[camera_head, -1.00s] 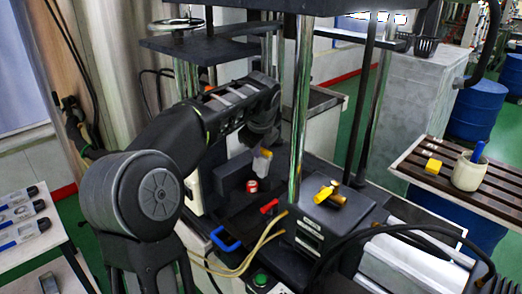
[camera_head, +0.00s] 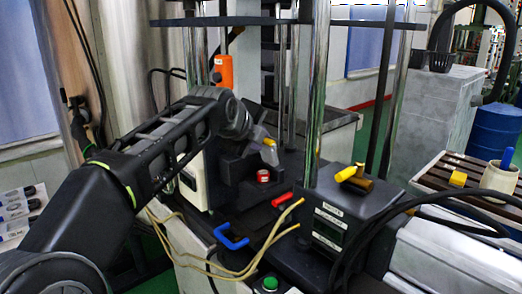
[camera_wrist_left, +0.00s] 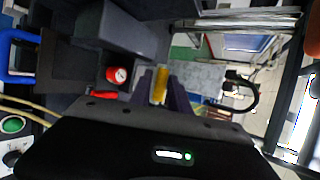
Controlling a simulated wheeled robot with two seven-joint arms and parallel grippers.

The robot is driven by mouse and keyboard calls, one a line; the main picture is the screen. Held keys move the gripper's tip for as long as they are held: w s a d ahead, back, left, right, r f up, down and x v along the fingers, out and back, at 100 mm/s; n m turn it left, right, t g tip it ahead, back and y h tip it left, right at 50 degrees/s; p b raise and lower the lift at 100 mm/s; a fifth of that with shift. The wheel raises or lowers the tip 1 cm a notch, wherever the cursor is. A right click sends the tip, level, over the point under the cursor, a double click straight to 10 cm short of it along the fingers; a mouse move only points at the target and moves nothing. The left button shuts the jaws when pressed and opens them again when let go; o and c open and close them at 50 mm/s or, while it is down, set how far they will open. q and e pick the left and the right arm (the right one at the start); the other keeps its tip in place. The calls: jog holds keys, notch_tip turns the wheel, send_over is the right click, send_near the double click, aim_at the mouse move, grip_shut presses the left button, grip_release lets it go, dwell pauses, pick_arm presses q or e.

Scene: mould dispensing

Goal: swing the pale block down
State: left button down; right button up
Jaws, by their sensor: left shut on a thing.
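The pale block (camera_head: 270,156) is small and shows just below my left gripper (camera_head: 263,138) in the head view, above the dark machine bed. A yellow part (camera_head: 269,141) shows at its top. In the left wrist view, the yellow part (camera_wrist_left: 160,86) sits between the two fingers of my left gripper (camera_wrist_left: 160,90), which is shut on it. The pale body is hard to make out there. A red-and-white round piece (camera_head: 263,176) is below and a little left of the block; it also shows in the wrist view (camera_wrist_left: 117,75). My right gripper is not in view.
Shiny vertical columns (camera_head: 318,80) stand right of the gripper. A dark box with a yellow-topped brass fitting (camera_head: 353,176) is at the right. A blue handle (camera_head: 229,239), a red lever (camera_head: 282,199) and tan hoses (camera_head: 250,262) lie in front. An orange cylinder (camera_head: 223,72) is behind.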

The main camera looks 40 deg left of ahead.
pick_arm(q)
jog(key=shift+d+r, duration=0.1)
jog(key=shift+r, duration=0.15)
jog(key=c, duration=1.6)
grip_release()
jog(key=shift+c, duration=0.2)
jog(key=shift+o, duration=1.4)
jog(key=shift+f, duration=0.2)
jog(key=v, duration=0.7)
jog(key=shift+s+d+r, duration=0.15)
jog(key=shift+s+r, duration=0.1)
